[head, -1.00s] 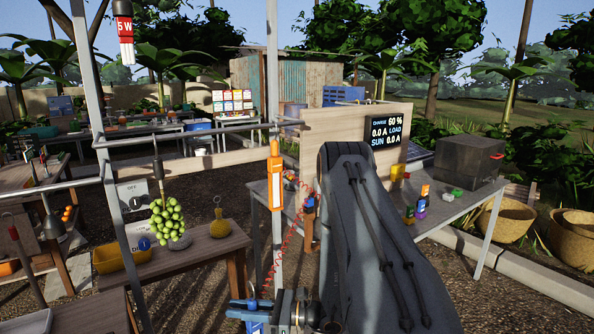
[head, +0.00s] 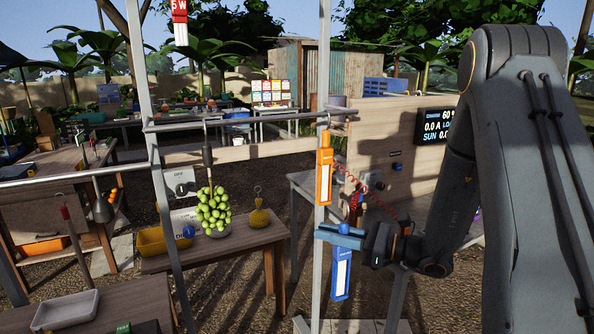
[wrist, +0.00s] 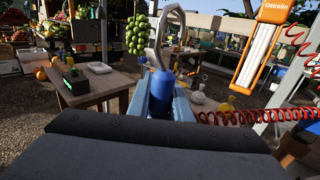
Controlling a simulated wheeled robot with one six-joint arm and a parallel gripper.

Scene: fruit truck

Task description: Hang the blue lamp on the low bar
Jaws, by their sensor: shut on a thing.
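The blue lamp (head: 341,275) has a white panel and hangs upright below my gripper (head: 338,235), which is shut on its top. The wrist view shows the lamp's blue top (wrist: 161,92) between the fingers, with a grey hook (wrist: 163,35) standing above it. A horizontal bar (head: 262,121) between the posts carries green grapes (head: 213,208) and, near its right end, an orange lamp (head: 324,172). Another bar (head: 75,174) at left sits lower in the picture. I cannot tell for certain which is the low bar. The blue lamp is below and apart from both.
A grey post (head: 323,80) stands close to my gripper. A red coiled cord (head: 365,185) runs behind it and crosses the wrist view. A wooden table (head: 235,240) holds a yellow basin and a yellow weight.

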